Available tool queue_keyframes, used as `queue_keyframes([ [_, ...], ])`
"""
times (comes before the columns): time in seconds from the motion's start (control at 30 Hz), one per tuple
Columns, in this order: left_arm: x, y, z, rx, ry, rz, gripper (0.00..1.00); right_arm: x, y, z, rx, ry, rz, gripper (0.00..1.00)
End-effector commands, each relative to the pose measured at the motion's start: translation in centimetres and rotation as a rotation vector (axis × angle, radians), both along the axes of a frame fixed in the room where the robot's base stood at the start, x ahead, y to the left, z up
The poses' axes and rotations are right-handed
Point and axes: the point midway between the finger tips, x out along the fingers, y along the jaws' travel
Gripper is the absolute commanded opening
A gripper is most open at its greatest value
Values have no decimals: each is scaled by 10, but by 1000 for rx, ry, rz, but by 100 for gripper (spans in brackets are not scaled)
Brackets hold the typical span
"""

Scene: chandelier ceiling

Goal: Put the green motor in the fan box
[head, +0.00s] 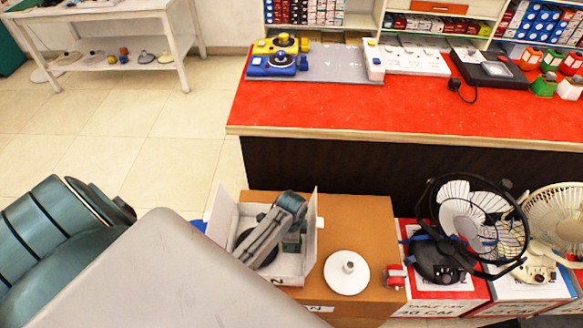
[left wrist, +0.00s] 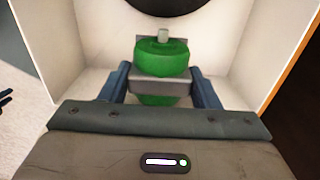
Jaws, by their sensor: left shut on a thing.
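The green motor (left wrist: 162,58) sits between the two blue-grey fingers of my left gripper (left wrist: 160,84) in the left wrist view. The gripper is shut on it. In the head view my left gripper (head: 284,232) reaches down into the open white fan box (head: 311,236), and only a little green of the motor (head: 291,244) shows beside it. White walls of the box (left wrist: 88,88) surround the motor in the wrist view, with a black round part at the far side. I cannot tell whether the motor touches the box floor. My right gripper is not in view.
The white box rests on a brown cardboard box (head: 365,225), with a white round disc (head: 346,272) to its right. A red motor (head: 393,277) and fans (head: 470,225) stand further right. The red counter (head: 400,108) is behind, holding blue and yellow motors (head: 277,62).

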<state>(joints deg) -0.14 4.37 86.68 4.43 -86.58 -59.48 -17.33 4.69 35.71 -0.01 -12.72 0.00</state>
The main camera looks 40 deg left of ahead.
Motion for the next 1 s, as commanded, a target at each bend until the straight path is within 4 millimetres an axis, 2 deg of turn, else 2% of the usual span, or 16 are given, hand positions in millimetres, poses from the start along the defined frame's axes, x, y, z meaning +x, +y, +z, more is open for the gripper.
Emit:
queue_keyframes([
  [0.13,0,0,-10,1,-1,0,9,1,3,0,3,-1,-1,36],
  [0.4,1,0,-42,1,-2,0,9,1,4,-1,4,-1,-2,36],
  [0.8,0,0,-47,0,-1,0,9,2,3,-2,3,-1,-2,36],
  [0.83,0,0,-47,0,0,0,62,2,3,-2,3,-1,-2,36],
  [0.9,0,0,-47,0,0,0,76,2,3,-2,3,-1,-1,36],
  [1.0,0,0,-47,0,0,0,78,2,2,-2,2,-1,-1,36],
])
